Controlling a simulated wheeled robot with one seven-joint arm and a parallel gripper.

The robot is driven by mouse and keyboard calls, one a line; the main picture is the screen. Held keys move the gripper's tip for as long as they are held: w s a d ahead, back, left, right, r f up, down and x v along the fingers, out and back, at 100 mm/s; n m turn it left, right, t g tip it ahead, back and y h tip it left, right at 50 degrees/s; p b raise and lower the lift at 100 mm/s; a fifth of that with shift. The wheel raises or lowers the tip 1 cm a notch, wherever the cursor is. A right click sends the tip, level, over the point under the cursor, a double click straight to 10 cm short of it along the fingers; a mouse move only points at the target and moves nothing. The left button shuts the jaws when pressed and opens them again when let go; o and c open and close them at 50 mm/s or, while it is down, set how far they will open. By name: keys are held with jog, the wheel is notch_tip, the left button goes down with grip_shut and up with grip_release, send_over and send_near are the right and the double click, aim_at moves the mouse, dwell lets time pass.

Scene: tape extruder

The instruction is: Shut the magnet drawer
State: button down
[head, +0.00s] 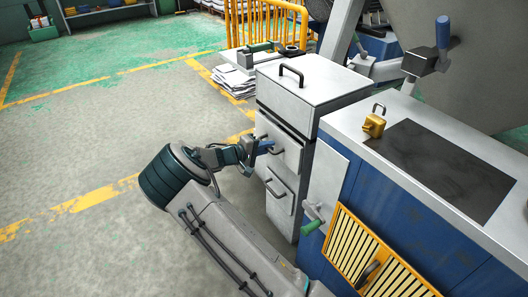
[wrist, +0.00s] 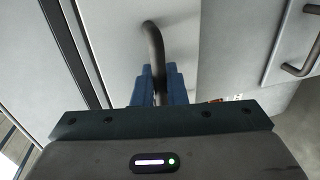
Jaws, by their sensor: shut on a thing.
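A pale grey cabinet (head: 312,88) stands left of the blue machine, with two drawer fronts facing my arm. I cannot read a label that tells which one is the magnet drawer. My gripper (head: 265,145) is at the upper drawer front (head: 288,150). In the wrist view the blue fingers (wrist: 158,88) are shut on the dark curved handle (wrist: 150,38) of that drawer (wrist: 115,60). The upper drawer's front seems to stand a little out from the cabinet; how far is hard to tell.
The lower drawer front (head: 279,194) has its own handle, which also shows in the wrist view (wrist: 300,68). A blue machine (head: 400,225) with a yellow grille stands close on the right. Open floor (head: 100,130) lies to the left.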

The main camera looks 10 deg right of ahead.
jog(key=shift+a, duration=0.3)
jog(key=c, duration=1.6)
grip_release()
jog(key=p+v, duration=0.2)
jog(key=v, duration=1.1)
jog(key=shift+s+a+r+p, duration=0.1)
jog(key=shift+s+a+p, duration=0.15)
jog(key=shift+a+p, duration=0.15)
